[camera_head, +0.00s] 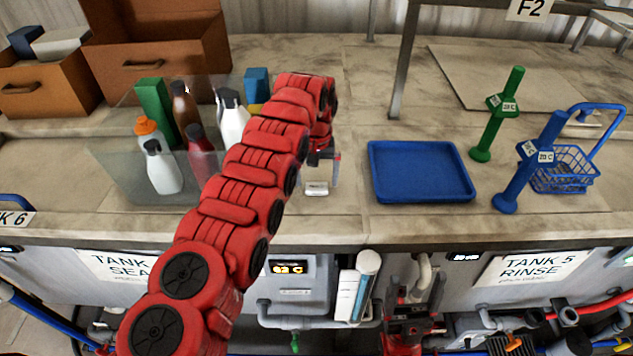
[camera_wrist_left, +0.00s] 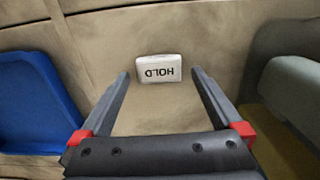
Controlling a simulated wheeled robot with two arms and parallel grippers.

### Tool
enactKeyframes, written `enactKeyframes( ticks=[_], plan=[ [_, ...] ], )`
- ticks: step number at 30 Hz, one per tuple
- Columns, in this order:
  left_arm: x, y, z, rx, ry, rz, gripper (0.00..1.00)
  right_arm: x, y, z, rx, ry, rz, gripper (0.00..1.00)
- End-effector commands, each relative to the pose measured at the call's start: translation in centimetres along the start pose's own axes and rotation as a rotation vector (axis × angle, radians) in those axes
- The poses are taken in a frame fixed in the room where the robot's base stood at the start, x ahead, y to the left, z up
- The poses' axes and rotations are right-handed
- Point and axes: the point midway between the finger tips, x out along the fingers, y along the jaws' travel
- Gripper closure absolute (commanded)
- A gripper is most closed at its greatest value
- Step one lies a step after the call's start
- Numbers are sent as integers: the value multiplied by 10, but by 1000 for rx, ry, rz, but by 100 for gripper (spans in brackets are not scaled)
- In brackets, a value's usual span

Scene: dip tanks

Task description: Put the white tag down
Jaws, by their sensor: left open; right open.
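The white tag (camera_head: 316,189) lies on the stone bench top, left of the blue tray. In the left wrist view the tag (camera_wrist_left: 159,68) reads HOLD, upside down, and sits just beyond and between the fingertips. My left gripper (camera_head: 322,168) is open above the tag, pointing down. In the left wrist view its two fingers (camera_wrist_left: 160,78) are spread with a gap to each side of the tag. My right gripper (camera_head: 412,285) is open and empty, low in front of the bench edge.
A blue tray (camera_head: 420,172) lies right of the tag. A clear bin with several bottles (camera_head: 232,118) stands left, partly behind my left arm. Green (camera_head: 497,115) and blue (camera_head: 530,165) stands and a blue basket (camera_head: 563,170) are at the right. Bench is bare around the tag.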

Motion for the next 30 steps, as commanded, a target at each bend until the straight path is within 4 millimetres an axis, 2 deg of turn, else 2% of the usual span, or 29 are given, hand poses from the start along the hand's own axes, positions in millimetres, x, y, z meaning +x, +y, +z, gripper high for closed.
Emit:
enactKeyframes(
  ticks=[1,3,4,8,12,19,30],
  plan=[
    [-4,0,-2,0,8,2,0,-12,-1,2,0,0,0,24],
    [-21,1,0,1,4,1,0,-17,-1,3,0,-1,0,24],
    [-36,3,1,5,2,1,0,-3,0,1,0,-2,0,24],
    [-71,0,0,-1,0,-1,0,23,1,-4,0,0,0,24],
    [-93,0,0,0,1,0,0,46,2,-8,0,0,0,24],
    [-107,0,0,0,1,-1,0,63,3,-11,0,0,0,24],
    [-108,0,0,0,0,-1,0,64,3,-11,0,-1,0,24]
  ],
)
